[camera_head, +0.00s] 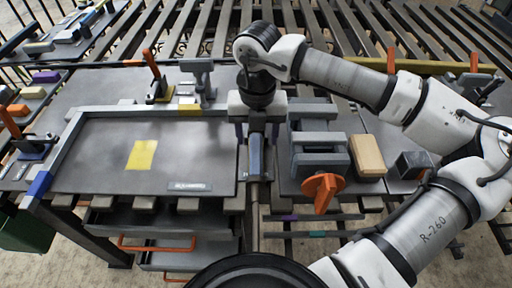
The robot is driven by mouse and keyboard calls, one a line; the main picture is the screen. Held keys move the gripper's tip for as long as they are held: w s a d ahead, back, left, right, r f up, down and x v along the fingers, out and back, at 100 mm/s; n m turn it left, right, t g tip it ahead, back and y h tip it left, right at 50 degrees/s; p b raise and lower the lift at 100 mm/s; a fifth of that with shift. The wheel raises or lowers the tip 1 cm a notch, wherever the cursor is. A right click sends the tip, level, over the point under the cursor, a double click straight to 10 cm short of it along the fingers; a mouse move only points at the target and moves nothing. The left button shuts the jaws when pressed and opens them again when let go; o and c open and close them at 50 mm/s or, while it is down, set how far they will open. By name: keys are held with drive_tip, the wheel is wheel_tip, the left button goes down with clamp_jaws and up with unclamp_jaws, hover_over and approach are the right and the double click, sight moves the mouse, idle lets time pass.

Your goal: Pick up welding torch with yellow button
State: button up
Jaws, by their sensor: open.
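My gripper (257,136) points down just right of the grey plate, its fingers apart. A long blue-grey tool (255,158) lies below and between the fingers; a thin rod runs from it toward the front edge. It may be the welding torch, but no yellow button shows on it. I cannot tell whether the fingers touch it. A grey T-shaped piece (198,78) stands upright at the back, left of my gripper. It has no clear yellow button either.
The grey plate (200,135) carries a yellow square (141,155). Right of my gripper are a grey clamp-like block (320,155) with an orange knob (322,188), a tan block (368,155) and a dark cube (413,164). Orange-handled clamps (154,75) stand at the left.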

sight(256, 148)
wheel_tip(256, 148, down, 4)
drive_tip(key=shift+s+a+f+p, duration=0.1)
drive_tip(key=shift+f+p, duration=0.05)
drive_tip(key=shift+p, duration=0.4)
drive_tip(key=shift+c, duration=0.5)
